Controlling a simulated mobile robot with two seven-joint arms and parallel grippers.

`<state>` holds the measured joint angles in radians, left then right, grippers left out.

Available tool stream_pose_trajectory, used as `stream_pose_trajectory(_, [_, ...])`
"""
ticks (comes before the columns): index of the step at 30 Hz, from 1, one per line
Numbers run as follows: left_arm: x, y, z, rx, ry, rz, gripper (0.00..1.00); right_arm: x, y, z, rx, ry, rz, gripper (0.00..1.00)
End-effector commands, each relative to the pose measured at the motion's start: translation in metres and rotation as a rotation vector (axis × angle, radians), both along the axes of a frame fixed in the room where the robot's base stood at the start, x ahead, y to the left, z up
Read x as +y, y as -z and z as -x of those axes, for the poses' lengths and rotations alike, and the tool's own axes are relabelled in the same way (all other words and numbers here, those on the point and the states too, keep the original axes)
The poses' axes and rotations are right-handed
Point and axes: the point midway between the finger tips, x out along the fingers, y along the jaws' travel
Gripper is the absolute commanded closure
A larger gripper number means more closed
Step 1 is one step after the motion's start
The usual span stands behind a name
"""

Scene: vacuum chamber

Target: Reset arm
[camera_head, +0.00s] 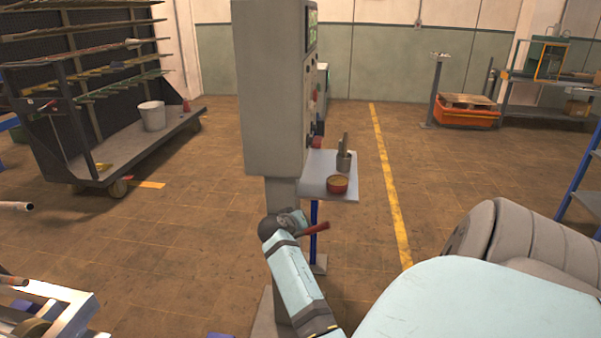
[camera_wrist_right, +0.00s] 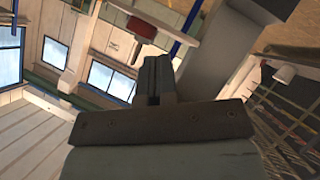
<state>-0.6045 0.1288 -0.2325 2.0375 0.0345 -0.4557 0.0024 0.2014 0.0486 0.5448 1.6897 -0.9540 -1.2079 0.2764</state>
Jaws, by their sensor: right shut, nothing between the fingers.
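My right gripper (camera_wrist_right: 156,78) shows in the right wrist view with its two dark fingers together and nothing between them. In the head view my light blue right arm (camera_head: 298,283) rises from the bottom middle and bends at a dark joint. Its end is by the grey cabinet's post, below a small shelf (camera_head: 316,188); the fingers cannot be made out there. A red handle-like part (camera_head: 313,228) shows just right of the arm's end. A red part (camera_wrist_right: 141,28) also shows beyond the fingertips in the wrist view, apart from them in the picture. My left gripper is out of view.
A grey control cabinet (camera_head: 272,90) stands close ahead. Its shelf holds a red bowl (camera_head: 338,184) and a metal cup (camera_head: 344,162) with tools. A rod rack (camera_head: 95,75) stands at left, an orange pallet unit (camera_head: 467,113) far right. Floor right of the yellow line is largely clear.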

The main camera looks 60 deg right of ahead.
Motion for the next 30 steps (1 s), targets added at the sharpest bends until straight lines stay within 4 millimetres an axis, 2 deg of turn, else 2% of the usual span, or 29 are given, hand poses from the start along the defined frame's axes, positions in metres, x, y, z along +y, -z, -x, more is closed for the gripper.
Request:
stream_pose_trajectory(13, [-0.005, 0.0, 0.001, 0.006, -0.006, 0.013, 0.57, 0.001, 0.001, 0.0, 0.0, -0.003, 0.0, 1.0])
stream_pose_trajectory(17, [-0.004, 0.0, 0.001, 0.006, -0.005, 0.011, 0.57, 0.018, 0.012, -0.006, 0.004, -0.099, 0.001, 1.0])
stream_pose_trajectory(20, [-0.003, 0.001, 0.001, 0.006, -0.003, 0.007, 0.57, 0.057, 0.037, -0.014, 0.006, -0.291, -0.013, 1.0])
stream_pose_trajectory(23, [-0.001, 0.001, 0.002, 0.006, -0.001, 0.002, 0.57, 0.123, 0.071, -0.016, -0.004, -0.546, -0.061, 1.0])
stream_pose_trajectory(24, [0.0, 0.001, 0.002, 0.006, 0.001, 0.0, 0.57, 0.152, 0.084, -0.013, -0.014, -0.641, -0.089, 1.0])
stream_pose_trajectory(26, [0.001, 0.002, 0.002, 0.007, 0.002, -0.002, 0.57, 0.194, 0.102, -0.005, -0.031, -0.769, -0.137, 1.0])
stream_pose_trajectory(30, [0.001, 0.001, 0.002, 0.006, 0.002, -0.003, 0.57, 0.29, 0.135, 0.029, -0.085, -1.018, -0.274, 1.0])
